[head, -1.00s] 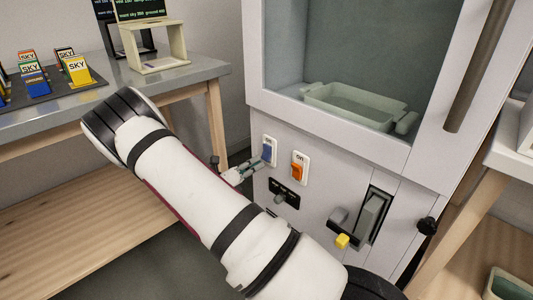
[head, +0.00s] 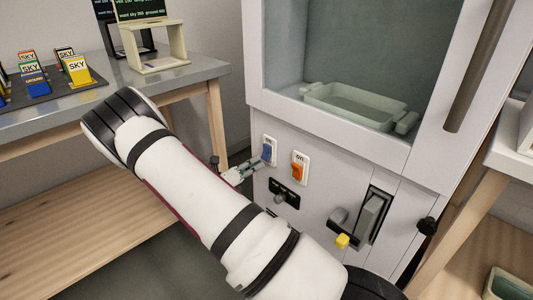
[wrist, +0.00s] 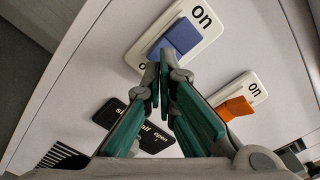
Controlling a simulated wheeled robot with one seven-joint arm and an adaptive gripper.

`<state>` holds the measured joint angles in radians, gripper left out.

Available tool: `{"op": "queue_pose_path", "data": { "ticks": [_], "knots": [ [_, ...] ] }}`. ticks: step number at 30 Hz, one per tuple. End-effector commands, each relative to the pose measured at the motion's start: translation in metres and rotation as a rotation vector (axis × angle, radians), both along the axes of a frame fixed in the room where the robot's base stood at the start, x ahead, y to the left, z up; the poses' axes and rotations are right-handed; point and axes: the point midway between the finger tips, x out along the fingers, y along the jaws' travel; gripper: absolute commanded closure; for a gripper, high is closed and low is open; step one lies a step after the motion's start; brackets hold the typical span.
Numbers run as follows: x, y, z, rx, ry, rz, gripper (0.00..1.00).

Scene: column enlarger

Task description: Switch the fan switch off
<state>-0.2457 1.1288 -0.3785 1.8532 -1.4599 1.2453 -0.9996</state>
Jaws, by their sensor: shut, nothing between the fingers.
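Two rocker switches sit on the cabinet's front panel: a blue switch (head: 267,152) on the left and an orange switch (head: 298,171) on the right. Both show in the wrist view, the blue one (wrist: 177,40) and the orange one (wrist: 236,107), on white plates with "on" at the upper end. No fan label is readable. My gripper (head: 258,164) is at the lower edge of the blue switch. In the wrist view its green-padded fingers (wrist: 160,75) are shut and empty, tips overlapping the blue rocker's lower end. I cannot tell whether they touch it.
A dark plate (head: 284,193) with a small lever sits below the switches. The cabinet window (head: 345,60) is above. A table (head: 150,82) stands at left.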

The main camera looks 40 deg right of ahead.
Motion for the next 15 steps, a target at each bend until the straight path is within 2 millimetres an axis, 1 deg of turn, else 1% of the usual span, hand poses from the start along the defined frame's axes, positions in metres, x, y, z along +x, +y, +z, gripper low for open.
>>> {"op": "queue_pose_path", "data": {
  "ticks": [15],
  "knots": [
    [0.0002,-0.0058,0.0001,0.000,0.000,0.000,1.00]
  ]
}}
